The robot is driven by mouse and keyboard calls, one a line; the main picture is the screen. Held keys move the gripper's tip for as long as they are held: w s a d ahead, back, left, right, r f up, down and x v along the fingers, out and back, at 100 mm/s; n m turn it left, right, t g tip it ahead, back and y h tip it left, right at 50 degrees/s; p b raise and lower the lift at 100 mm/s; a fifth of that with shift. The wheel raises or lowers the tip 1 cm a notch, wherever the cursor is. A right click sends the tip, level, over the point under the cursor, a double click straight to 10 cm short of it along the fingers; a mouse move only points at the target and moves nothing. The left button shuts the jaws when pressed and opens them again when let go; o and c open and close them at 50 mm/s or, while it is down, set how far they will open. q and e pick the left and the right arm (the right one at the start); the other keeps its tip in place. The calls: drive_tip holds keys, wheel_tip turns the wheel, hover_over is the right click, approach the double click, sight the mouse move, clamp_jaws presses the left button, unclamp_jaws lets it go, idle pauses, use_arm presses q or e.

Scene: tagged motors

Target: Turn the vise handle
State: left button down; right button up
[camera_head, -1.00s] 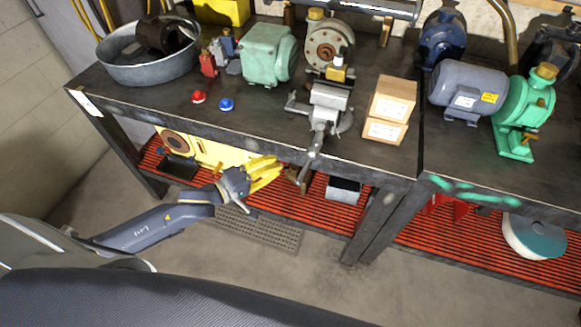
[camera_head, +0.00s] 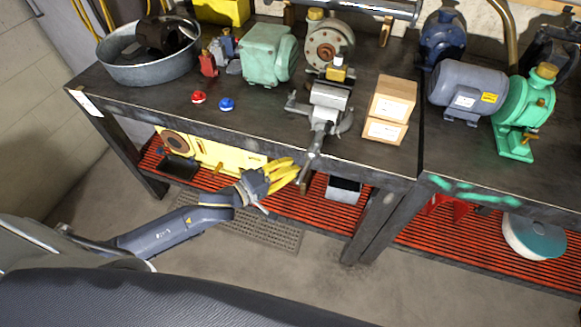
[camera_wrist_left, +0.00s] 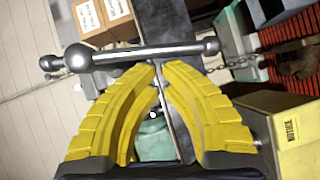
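The grey metal vise (camera_head: 325,112) is mounted at the front edge of the workbench. Its handle (camera_head: 310,170) hangs below the front edge. In the left wrist view the handle (camera_wrist_left: 145,53) is a bar with ball ends, crossing the upper part of the picture. My left gripper (camera_head: 290,171) has yellow curved fingers, just left of the handle in the head view. In the wrist view the fingertips (camera_wrist_left: 160,67) point at the middle of the bar with a narrow gap between them. The gripper looks open and empty; contact cannot be told. My right gripper is not in view.
Cardboard boxes (camera_head: 389,108) stand right of the vise. A green motor (camera_head: 267,53), a red button (camera_head: 198,97) and a blue button (camera_head: 227,104) are to its left. The bench edge (camera_head: 240,140) is above my left arm. Below is a red slatted shelf (camera_head: 325,213).

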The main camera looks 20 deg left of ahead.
use_arm(q)
drive_tip(key=shift+d+f+n+t+h, duration=0.25)
drive_tip(key=shift+d+f+n, duration=0.05)
drive_tip(key=shift+d+n, duration=0.2)
drive_tip(key=shift+d+f+n+t+h, duration=0.25)
drive_tip(key=shift+d+n, duration=0.2)
drive_tip(key=shift+n, duration=0.05)
drive_tip(key=s+a+r+m, duration=0.1)
drive_tip(key=s+a, duration=0.8)
drive_tip(key=a, duration=0.2)
drive_tip(key=s+d+x, duration=0.1)
drive_tip(key=d+x, duration=0.1)
drive_tip(key=x, duration=1.1)
drive_tip(key=shift+s+f+g, duration=0.15)
drive_tip(key=shift+f+g, duration=0.15)
drive_tip(key=shift+f, duration=0.1)
drive_tip(key=shift+d, duration=0.1)
